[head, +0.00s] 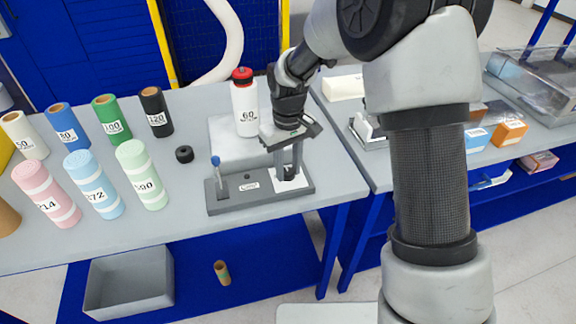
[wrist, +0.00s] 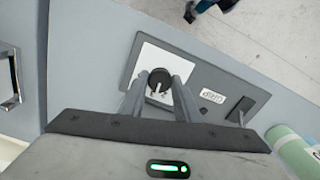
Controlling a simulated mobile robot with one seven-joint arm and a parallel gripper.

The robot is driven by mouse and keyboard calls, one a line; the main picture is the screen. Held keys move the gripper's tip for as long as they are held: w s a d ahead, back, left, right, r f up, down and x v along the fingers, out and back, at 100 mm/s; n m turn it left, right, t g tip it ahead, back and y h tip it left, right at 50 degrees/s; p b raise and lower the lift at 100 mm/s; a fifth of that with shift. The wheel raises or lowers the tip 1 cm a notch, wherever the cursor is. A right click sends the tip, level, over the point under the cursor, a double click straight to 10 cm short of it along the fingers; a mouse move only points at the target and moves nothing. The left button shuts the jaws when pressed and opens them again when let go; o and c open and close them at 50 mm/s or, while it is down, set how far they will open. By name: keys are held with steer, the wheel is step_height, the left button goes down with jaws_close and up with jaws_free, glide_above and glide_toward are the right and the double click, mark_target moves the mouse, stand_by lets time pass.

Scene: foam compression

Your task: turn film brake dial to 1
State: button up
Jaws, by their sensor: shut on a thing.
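The film brake dial is a black round knob (wrist: 159,80) with a light pointer mark, on a square white plate (wrist: 152,60) in the wrist view. The plate also shows in the head view (head: 300,184), at the right end of a grey base (head: 228,203). My gripper (head: 289,176) points straight down over the plate. In the wrist view its two fingers (wrist: 159,92) stand on either side of the knob, shut on it. I cannot read the plate's numbers or tell the dial's setting.
A blue-topped post (head: 216,172) rises from the base's left end. A white bottle with a red cap (head: 245,105) stands close behind. Several foam rolls, including a mint one (head: 141,175), stand to the left. A small black ring (head: 184,154) lies between.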

mark_target(288, 171)
steer(key=n+p, duration=0.1)
steer(key=n, duration=0.5)
steer(key=shift+r+p, duration=0.1)
steer(key=shift+p, duration=0.2)
steer(key=n+p, duration=0.2)
steer(key=n, duration=0.4)
steer(key=shift+n, duration=0.3)
steer(key=o, duration=1)
steer(key=shift+o, duration=0.2)
step_height(288, 171, up, 17)
steer(key=p, duration=0.1)
steer(key=shift+r, duration=0.15)
